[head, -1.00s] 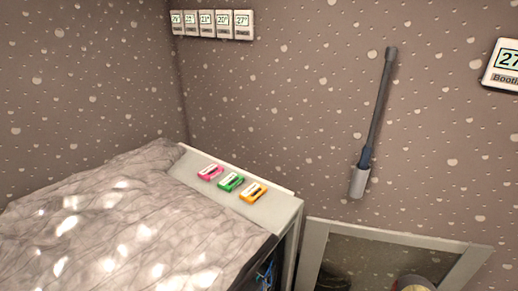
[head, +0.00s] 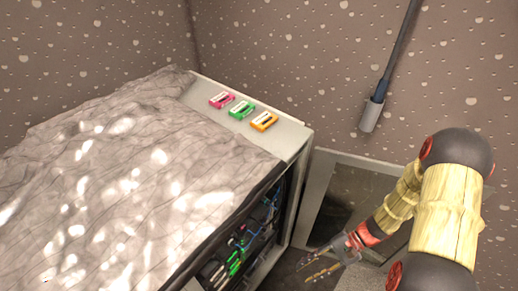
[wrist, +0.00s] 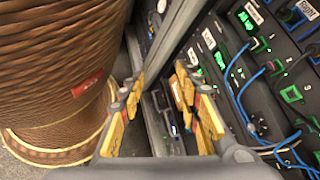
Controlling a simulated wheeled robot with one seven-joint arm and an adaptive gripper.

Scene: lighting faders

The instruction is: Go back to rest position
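My gripper (head: 325,262) hangs low in front of the cabinet's open side in the head view, with my arm coming in from the right. In the wrist view my gripper's yellow fingers (wrist: 159,80) stand apart with nothing between them. Three faders sit on the cabinet's pale top strip: pink (head: 221,100), green (head: 241,111) and orange (head: 264,121). My gripper is below them and to their right, apart from them.
The cabinet (head: 309,155) has a grey wrinkled cover (head: 110,190). Its open side holds cables, also seen as a labelled patch panel (wrist: 265,85) close right in the wrist view. A brown ribbed drum (wrist: 60,60) stands close left. A grey framed panel (head: 345,200) leans behind my arm.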

